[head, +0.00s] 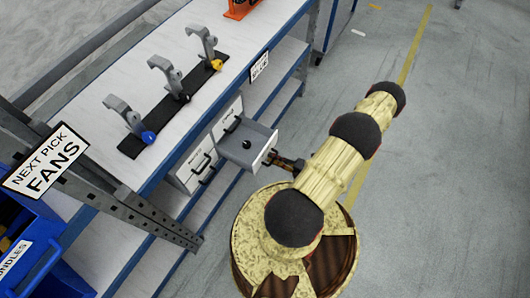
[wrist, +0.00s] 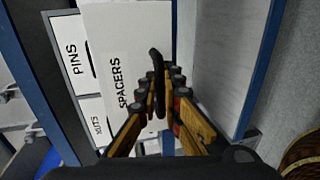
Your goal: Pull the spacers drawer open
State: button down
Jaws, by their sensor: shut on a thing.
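The spacers drawer (head: 250,150) stands pulled out of the small white cabinet under the bench, and I see into its open top in the head view. A small dark round thing (head: 246,144) lies inside. In the wrist view, the drawer front (wrist: 120,60) carries the label SPACERS and a black bar handle (wrist: 157,70). My gripper (wrist: 168,78) is shut on this handle, its fingers on either side of it. In the head view my gripper (head: 275,158) is at the drawer's front, partly hidden by my arm.
Closed drawers labelled PINS (wrist: 78,55) and, apparently, NUTS (wrist: 97,122) adjoin it. The workbench (head: 180,50) holds a black strip (head: 170,110) with three grey hooked stands. A blue bin (head: 35,260) is at lower left. Open floor (head: 460,150) lies to the right.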

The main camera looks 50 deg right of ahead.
jog(key=shift+s+d, duration=0.1)
jog(key=shift+s, duration=0.65)
jog(key=c, duration=2.3)
grip_release()
jog(key=shift+s, duration=0.1)
jog(key=v, duration=1.1)
jog(key=shift+s+r, duration=0.15)
jog(key=shift+s, duration=0.25)
